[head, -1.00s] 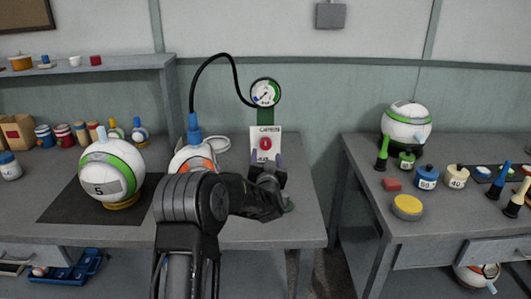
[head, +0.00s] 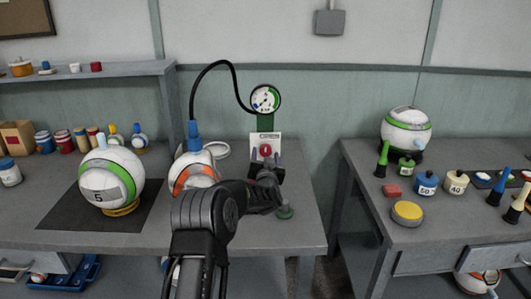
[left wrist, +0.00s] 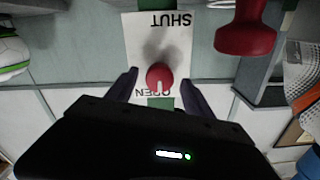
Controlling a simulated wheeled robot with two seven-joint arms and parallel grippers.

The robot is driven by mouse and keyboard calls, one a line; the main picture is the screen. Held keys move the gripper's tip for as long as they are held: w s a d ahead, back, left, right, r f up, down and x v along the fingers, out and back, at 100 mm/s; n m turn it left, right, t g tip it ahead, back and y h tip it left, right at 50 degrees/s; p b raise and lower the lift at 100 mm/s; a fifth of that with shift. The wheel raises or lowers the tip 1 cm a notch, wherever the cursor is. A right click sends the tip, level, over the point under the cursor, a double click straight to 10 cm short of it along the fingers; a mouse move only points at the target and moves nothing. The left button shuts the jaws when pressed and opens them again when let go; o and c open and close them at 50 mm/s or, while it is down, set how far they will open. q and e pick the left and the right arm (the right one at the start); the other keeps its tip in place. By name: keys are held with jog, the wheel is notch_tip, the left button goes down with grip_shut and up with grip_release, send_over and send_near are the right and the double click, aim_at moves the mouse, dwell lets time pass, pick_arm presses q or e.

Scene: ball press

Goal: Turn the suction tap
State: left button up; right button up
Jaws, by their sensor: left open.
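The suction tap is a round red knob (head: 265,150) on a white plate (head: 276,142) under a gauge. In the left wrist view the red knob (left wrist: 160,74) has a pale mark towards the upside-down word OPEN; the word SHUT is at the plate's other end. My left gripper (head: 267,163) is in front of the plate. In the left wrist view its fingers (left wrist: 160,77) are open, one on each side of the knob, with gaps between. Contact with the knob does not show. My right gripper is out of view.
The gauge (head: 265,98) has a black hose curving to a blue fitting (head: 194,136) on an orange-banded ball (head: 190,179). A green-banded ball (head: 98,190) stands on a dark mat at left. A red flared object (left wrist: 247,35) is near the gripper. A second table (head: 360,215) stands at right.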

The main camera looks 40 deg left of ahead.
pick_arm(q)
jog(key=shift+x, duration=0.85)
grip_shut()
